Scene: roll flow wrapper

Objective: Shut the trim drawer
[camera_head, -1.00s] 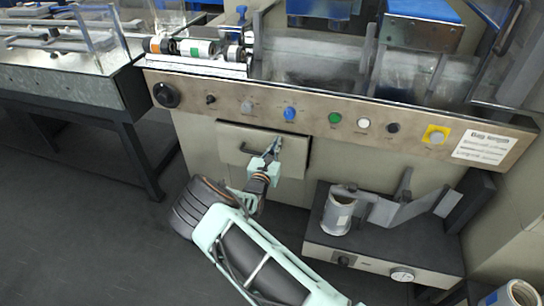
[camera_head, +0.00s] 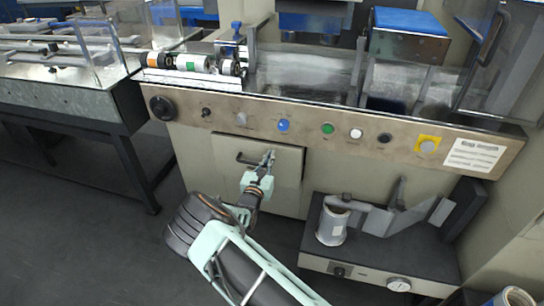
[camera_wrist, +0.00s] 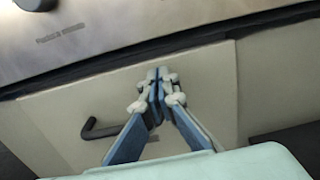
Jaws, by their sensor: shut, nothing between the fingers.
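The trim drawer (camera_head: 228,164) has a flat beige front below the machine's control panel, with a dark handle (camera_head: 247,160) left of its middle. The drawer front (camera_wrist: 205,100) and handle (camera_wrist: 100,129) also show in the wrist view. My gripper (camera_head: 268,155) is shut and empty, its fingertips at the drawer front, right of the handle. In the wrist view, my gripper (camera_wrist: 158,74) points at the upper middle of the front; I cannot tell whether it touches. A dark line runs along the drawer's right edge in the head view. How far out the drawer stands is unclear.
The control panel (camera_head: 300,134) with buttons and knobs runs just above the drawer. A metal table (camera_head: 60,105) is at the left. Dark floor (camera_head: 90,240) is clear at lower left.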

